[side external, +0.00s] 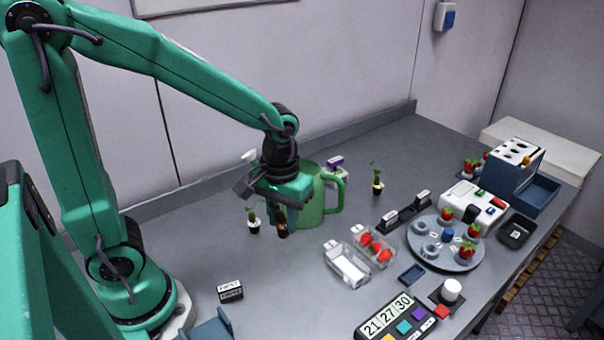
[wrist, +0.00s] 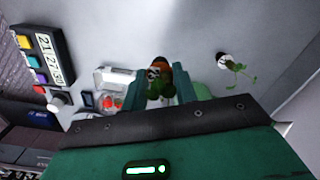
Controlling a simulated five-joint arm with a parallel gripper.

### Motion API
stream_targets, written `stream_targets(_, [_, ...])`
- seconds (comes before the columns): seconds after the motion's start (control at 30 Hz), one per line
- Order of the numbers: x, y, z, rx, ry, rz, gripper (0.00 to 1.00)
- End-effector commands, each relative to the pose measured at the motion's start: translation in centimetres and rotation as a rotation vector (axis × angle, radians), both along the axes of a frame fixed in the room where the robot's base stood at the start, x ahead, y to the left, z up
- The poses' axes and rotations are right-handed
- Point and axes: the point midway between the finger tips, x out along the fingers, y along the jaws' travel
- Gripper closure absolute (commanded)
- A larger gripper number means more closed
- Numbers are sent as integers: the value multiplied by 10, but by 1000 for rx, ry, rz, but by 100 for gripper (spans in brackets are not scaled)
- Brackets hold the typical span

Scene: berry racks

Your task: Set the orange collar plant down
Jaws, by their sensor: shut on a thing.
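My gripper (side external: 281,212) points down over the left-middle of the grey table, beside the green jug. It is shut on the orange collar plant (side external: 283,227), a small dark pot with an orange-brown band that hangs upright below the jaws. In the wrist view the gripper (wrist: 160,90) has one finger on each side of the orange collar plant (wrist: 158,72), whose green leaves are nearest the camera. I cannot tell whether its base touches the table.
A second potted plant (side external: 254,222) stands close on the left; another (side external: 377,182) stands farther right. The green jug (side external: 318,200) is just behind my gripper. Clear punnets (side external: 346,265), one with strawberries, and a round grey tray (side external: 435,255) lie right. The table in front is largely clear.

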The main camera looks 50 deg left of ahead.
Motion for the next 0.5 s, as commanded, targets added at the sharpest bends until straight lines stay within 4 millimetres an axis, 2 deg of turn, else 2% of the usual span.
stream_targets(0.1, [-6, -23, 0, -1, 0, -11, 93])
stream_targets(0.5, [-35, -90, 1, -1, -2, -21, 93])
